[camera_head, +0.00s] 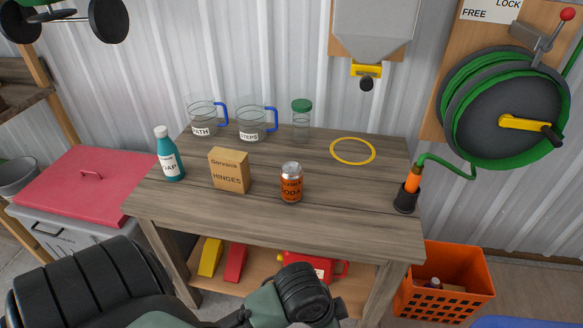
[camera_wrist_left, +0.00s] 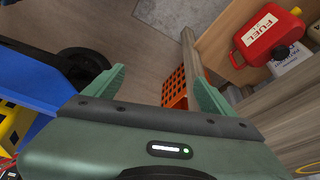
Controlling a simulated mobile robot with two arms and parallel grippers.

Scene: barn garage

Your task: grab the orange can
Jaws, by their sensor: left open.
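The orange can (camera_head: 291,186), with a silver top and dark lettering, stands upright near the front edge of the wooden workbench (camera_head: 240,219), right of its middle. My left arm crosses the bottom of the head view, below and in front of the bench. My right gripper is not seen.
A hinges box (camera_head: 229,170) stands left of the can, with a teal soap bottle (camera_head: 169,154) farther left. Glass cups (camera_head: 251,125), a green-lidded jar (camera_head: 301,120) and a yellow ring (camera_head: 353,151) lie behind. An orange crate (camera_head: 442,285) sits right of the bench.

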